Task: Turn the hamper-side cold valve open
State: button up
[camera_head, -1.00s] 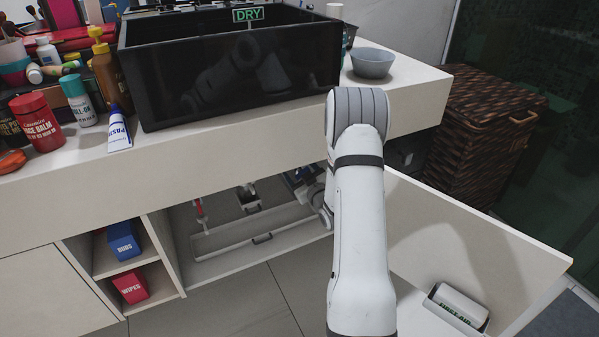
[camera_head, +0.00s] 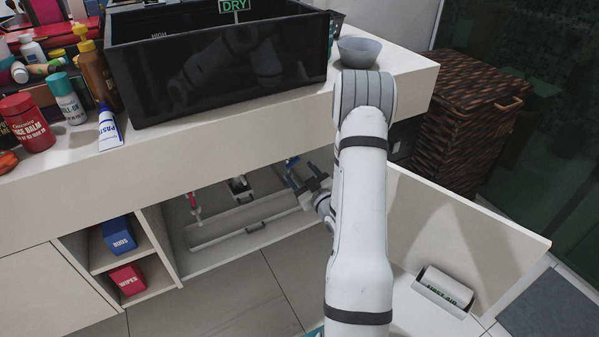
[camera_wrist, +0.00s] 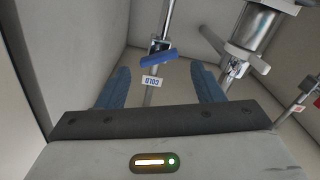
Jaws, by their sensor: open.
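In the wrist view, the cold valve has a blue lever handle (camera_wrist: 158,60) on a thin metal pipe, with a white COLD tag (camera_wrist: 151,82) below it. The lever lies across the pipe at a slight slant. My gripper (camera_wrist: 161,72) is open, with one blue finger on each side of the pipe and tag. The lever appears between or just beyond the fingertips, and no contact shows. In the head view my gripper (camera_head: 303,178) is inside the open cabinet under the counter, partly hidden by my arm. The valve cannot be made out clearly there.
A chrome drain trap (camera_wrist: 255,30) stands right of the valve, with a red-tagged valve (camera_wrist: 306,88) farther right. The wicker hamper (camera_head: 462,115) stands right of the counter. An open cabinet door (camera_head: 460,235) holds a first-aid box (camera_head: 445,290). A low tray (camera_head: 240,222) lies inside.

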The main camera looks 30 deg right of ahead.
aim_at(294, 164)
jog(key=w+m+b, duration=0.1)
jog(key=w+m, duration=0.1)
jog(key=w, duration=0.2)
jog(key=w+m+b, duration=0.1)
jog(key=w+m, duration=0.1)
jog(key=w, duration=0.2)
jog(key=shift+w+r, duration=0.1)
jog(key=shift+r, duration=0.05)
jog(key=shift+c, duration=0.3)
jog(key=c, duration=1)
jog(key=o, duration=1.1)
jog(key=shift+c, duration=0.2)
jog(key=s+p, duration=0.2)
jog(key=s, duration=0.6)
jog(key=shift+d, duration=0.15)
